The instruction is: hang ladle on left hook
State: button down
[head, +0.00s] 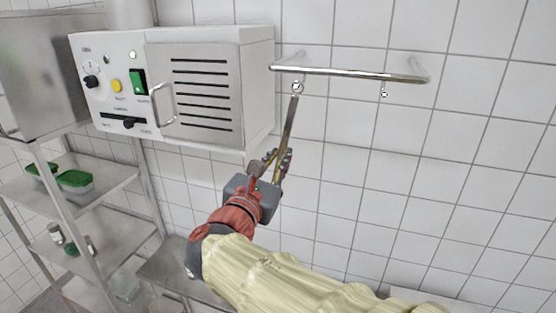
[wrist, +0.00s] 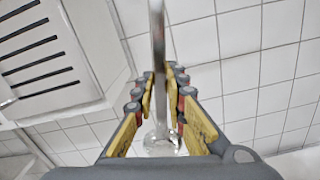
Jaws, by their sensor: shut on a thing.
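The metal ladle's long handle (head: 289,122) rises from my gripper (head: 272,165), leaning slightly right, in the head view. Its top end meets the left hook (head: 297,87) in the picture; I cannot tell whether it is on the hook or just in front of it. In the wrist view the handle (wrist: 158,45) runs between the two padded fingers of my gripper (wrist: 162,85), which is shut on it. The shiny ladle bowl (wrist: 161,143) shows low between the fingers. The right hook (head: 384,93) hangs bare.
The hooks hang from a metal rail (head: 350,73) on the white tiled wall. A white control box (head: 200,90) with a handle and vent slots juts out just left of the ladle. A metal shelf rack (head: 85,200) stands at the left.

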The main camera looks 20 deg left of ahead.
jog(key=c, duration=1.7)
grip_release()
jog(key=shift+c, duration=0.2)
jog(key=shift+s, duration=0.1)
jog(key=s+a, duration=0.1)
jog(key=s, duration=1)
jog(key=shift+s+f, duration=0.25)
jog(key=shift+s, duration=0.15)
